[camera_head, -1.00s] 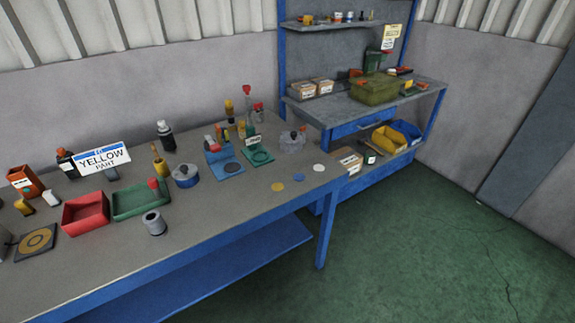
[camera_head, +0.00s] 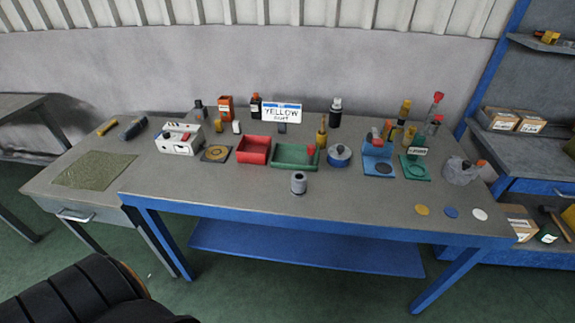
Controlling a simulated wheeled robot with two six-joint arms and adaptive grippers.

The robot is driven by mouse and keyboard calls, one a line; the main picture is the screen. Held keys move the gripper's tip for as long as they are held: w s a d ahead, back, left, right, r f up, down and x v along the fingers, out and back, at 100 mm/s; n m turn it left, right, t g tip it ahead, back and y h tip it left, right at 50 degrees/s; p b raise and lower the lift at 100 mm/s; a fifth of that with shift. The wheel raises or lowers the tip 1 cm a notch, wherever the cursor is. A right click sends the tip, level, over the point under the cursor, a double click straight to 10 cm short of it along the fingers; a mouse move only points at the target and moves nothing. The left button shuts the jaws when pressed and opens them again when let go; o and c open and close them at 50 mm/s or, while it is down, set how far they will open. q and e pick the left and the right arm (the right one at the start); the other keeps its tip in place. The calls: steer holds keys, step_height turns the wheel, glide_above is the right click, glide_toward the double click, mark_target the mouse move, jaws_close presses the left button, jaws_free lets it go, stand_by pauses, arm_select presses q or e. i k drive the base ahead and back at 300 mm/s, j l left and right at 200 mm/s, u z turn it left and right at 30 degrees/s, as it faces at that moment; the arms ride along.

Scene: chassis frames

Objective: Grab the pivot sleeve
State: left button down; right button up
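A short grey metal cylinder with a dark hole in its top (camera_head: 298,183), which looks like the pivot sleeve, stands upright near the front edge of the grey workbench (camera_head: 225,195). It stands apart from other things, in front of the green tray (camera_head: 290,163). Neither of my grippers is in view.
Blue and green fixtures and bottles stand to the right. Three small discs lie at the front right. A dark ribbed shape (camera_head: 75,300) fills the bottom left.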

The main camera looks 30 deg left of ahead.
mark_target(299, 178)
steer(key=u, duration=0.85)
